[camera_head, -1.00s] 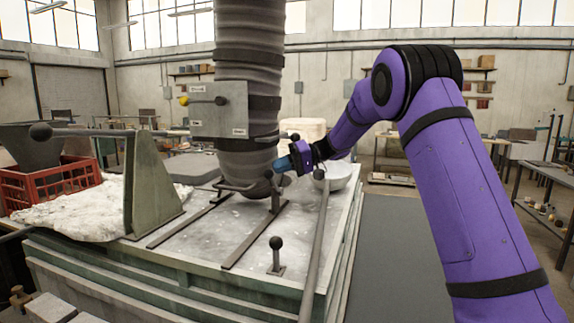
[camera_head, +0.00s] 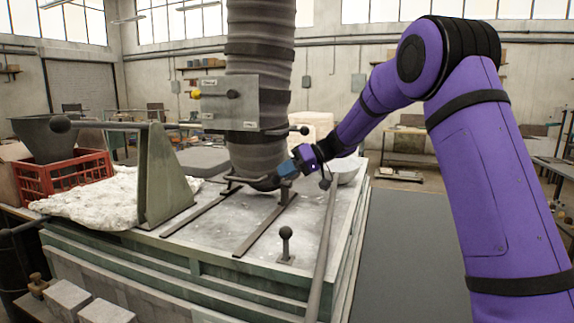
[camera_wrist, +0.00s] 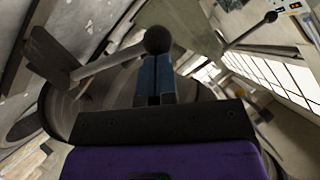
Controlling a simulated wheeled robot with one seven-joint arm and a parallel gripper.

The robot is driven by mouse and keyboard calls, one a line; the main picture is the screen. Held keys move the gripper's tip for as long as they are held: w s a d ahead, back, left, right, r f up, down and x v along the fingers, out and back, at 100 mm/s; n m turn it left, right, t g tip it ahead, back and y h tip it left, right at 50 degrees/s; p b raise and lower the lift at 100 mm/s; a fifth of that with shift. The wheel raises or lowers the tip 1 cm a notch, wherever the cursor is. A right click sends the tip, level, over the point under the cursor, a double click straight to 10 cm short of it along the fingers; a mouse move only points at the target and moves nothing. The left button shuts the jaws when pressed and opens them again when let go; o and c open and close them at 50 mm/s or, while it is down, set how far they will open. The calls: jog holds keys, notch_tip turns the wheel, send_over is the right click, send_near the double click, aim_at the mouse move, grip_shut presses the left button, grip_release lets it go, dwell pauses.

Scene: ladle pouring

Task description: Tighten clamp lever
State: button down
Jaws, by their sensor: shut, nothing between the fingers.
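My gripper (camera_head: 279,171) is at the foot of the ribbed ladle column (camera_head: 258,60), above the box top. In the wrist view its blue fingers (camera_wrist: 155,80) are closed together with nothing between them. A dark ball knob (camera_wrist: 157,40) of a lever lies just past the fingertips. Its pale rod (camera_wrist: 103,66) runs left to a flat bracket (camera_wrist: 48,55). This looks like the clamp lever; I cannot tell whether the fingertips touch the knob. In the head view my gripper mostly hides that lever.
A short upright ball-topped lever (camera_head: 285,245) stands on the box top (camera_head: 215,240) in front. A side lever (camera_head: 304,130) sticks out from the column. A long bar (camera_head: 322,250) runs along the right edge. A red crate (camera_head: 62,175) stands left. The floor to the right (camera_head: 400,260) is clear.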

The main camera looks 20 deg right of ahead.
jog(key=shift+s+a+f+n+t+h, duration=0.25)
jog(key=shift+s+f+n+t+h, duration=0.15)
jog(key=shift+f, duration=0.9)
jog(key=shift+s+a+f+n+t+h, duration=0.35)
jog(key=shift+f+n, duration=0.2)
jog(key=shift+f, duration=0.7)
jog(key=shift+s+a+f+n+t+h, duration=0.2)
jog(key=shift+s+f+n+t+h, duration=0.2)
jog(key=shift+f, duration=0.9)
jog(key=shift+s+f, duration=0.1)
jog(key=shift+f, duration=0.1)
jog(key=v, duration=1.1)
jog(key=shift+r, duration=0.15)
